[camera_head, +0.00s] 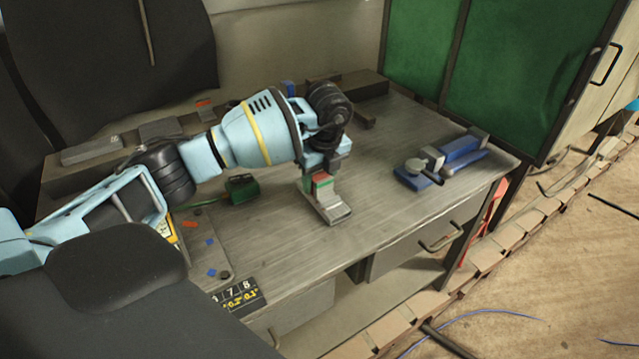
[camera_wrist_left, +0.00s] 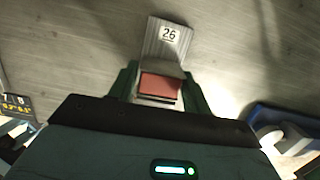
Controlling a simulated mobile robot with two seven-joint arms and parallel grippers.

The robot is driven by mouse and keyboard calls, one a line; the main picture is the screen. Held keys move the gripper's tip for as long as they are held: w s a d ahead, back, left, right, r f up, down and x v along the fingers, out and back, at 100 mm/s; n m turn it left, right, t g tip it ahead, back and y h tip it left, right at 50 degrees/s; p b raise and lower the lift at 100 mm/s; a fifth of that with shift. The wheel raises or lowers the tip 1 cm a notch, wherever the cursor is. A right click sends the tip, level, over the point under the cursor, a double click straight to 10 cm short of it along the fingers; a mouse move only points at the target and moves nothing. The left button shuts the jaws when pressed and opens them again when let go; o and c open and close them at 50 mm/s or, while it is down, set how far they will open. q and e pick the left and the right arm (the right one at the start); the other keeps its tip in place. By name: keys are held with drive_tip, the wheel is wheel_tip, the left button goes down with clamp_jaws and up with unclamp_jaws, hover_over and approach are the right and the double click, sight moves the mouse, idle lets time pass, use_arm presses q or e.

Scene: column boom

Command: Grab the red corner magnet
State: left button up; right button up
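The red corner magnet (camera_wrist_left: 160,86) shows in the left wrist view as a small red block between my left gripper's dark green fingers. In the head view its red top (camera_head: 322,177) is partly hidden by the gripper. It is at the upright end of a grey metal piece (camera_head: 333,209) on the workbench; this piece carries a white label "26" (camera_wrist_left: 169,34). My left gripper (camera_head: 317,184) points down with a finger on each side of the red block. The fingers are very close to it; whether they press on it cannot be told. My right gripper is not in view.
The grey workbench (camera_head: 270,240) is bare around the metal piece. A blue vise-like tool (camera_head: 445,160) lies to the right. A dark green box (camera_head: 241,188) stands to the left. Small red and blue pieces and a black number plate (camera_head: 240,297) lie near the front left.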

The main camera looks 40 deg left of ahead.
sight(318, 174)
use_arm(q)
drive_tip(key=c, duration=0.8)
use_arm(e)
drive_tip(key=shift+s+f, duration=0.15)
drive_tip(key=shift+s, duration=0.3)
use_arm(q)
drive_tip(key=shift+r, duration=0.15)
